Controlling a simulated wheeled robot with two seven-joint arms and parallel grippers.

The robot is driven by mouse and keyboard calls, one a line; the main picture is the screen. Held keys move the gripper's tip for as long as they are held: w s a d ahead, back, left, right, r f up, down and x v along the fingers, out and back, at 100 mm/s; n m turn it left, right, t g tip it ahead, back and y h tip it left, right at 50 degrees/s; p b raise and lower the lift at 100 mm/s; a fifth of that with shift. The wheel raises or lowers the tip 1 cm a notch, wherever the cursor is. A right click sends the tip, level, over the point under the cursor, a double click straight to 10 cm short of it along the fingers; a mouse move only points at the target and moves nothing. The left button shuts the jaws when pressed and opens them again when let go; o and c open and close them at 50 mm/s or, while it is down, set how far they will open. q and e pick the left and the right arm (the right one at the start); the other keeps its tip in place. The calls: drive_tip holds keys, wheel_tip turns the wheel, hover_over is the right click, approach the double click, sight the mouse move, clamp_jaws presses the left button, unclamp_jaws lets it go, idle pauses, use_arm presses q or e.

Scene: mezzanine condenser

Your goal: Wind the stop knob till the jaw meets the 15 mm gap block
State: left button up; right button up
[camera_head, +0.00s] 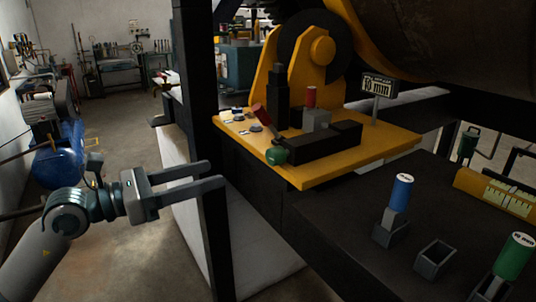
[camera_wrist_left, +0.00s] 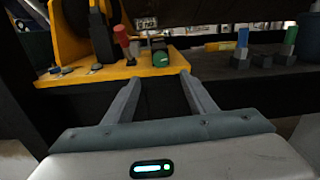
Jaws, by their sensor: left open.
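The green stop knob (camera_head: 276,155) sits at the near end of a black slide (camera_head: 325,146) on a yellow plate (camera_head: 385,146). It also shows in the left wrist view (camera_wrist_left: 160,59), just beyond the fingertips. A grey block (camera_head: 316,119) with a red cylindrical grip (camera_head: 310,96) stands by the slide; I take it for the gap block, but its size is unreadable. I cannot tell the jaw's gap to it. My left gripper (camera_head: 214,176) is open and empty, left of the knob and apart from it. It also shows in the wrist view (camera_wrist_left: 162,85). My right gripper is out of view.
A small sign (camera_head: 379,86) appears to read 10 mm. A red-handled lever (camera_head: 260,113) leans near the knob. On the dark bench are a blue-gripped block (camera_head: 402,190), a green-gripped block (camera_head: 515,255) and an empty holder (camera_head: 435,258). A dark post (camera_head: 209,210) stands near my left fingers.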

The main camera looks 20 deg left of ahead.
sight(269, 157)
use_arm(q)
drive_tip(key=p+x, duration=0.6)
drive_tip(key=x, duration=0.8)
drive_tip(key=shift+r+p, duration=0.1)
drive_tip(key=shift+p, duration=0.25)
drive_tip(key=shift+w+d, duration=0.5)
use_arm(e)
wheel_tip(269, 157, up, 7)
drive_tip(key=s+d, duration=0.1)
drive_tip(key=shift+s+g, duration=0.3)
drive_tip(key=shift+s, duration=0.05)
use_arm(q)
drive_tip(key=c, duration=1)
drive_tip(key=shift+p, duration=0.3)
drive_tip(key=shift+c, duration=0.2)
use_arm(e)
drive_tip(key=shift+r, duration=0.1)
